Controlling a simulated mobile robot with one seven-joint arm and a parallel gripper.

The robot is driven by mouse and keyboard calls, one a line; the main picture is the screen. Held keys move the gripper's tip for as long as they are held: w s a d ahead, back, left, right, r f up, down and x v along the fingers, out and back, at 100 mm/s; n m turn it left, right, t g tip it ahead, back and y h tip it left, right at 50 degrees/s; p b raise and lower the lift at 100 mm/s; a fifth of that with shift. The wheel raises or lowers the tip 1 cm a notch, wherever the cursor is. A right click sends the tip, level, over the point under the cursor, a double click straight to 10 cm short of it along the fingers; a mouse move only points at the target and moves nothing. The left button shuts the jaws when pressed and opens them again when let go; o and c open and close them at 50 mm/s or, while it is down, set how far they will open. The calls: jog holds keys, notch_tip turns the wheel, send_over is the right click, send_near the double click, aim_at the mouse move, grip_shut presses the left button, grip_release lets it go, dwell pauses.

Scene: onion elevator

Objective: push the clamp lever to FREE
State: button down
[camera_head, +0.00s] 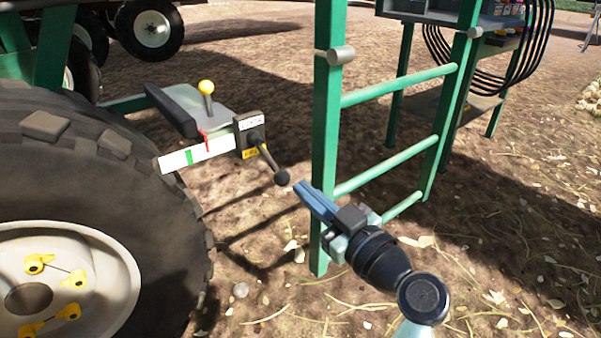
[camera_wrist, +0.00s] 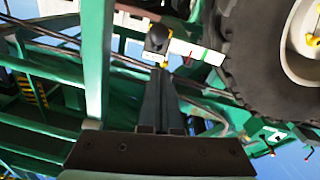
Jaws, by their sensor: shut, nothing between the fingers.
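The clamp lever (camera_head: 268,160) is a dark rod with a round black knob. It slants down and right from a dark pivot plate (camera_head: 250,134) with small white and yellow labels, whose words are too small to read. My gripper (camera_head: 300,188) is shut and empty, its blue-grey fingers pointing up and left. The fingertips are close to the right of the knob; I cannot tell whether they touch it. In the wrist view, the knob (camera_wrist: 157,38) shows just beyond my fingertips (camera_wrist: 160,72), and most of the rod is hidden behind it.
A green ladder frame (camera_head: 327,130) stands close to the right of my fingers. A large tire (camera_head: 110,165) is at the left. A yellow-knobbed lever (camera_head: 206,92) and a white scale bar with a red pointer (camera_head: 195,152) are beside the plate. Open dirt lies below.

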jog(key=s+d+f+p, duration=0.1)
jog(key=s+d+f, duration=0.1)
jog(key=s, duration=0.3)
jog(key=shift+d+f, duration=0.2)
jog(key=shift+d, duration=0.4)
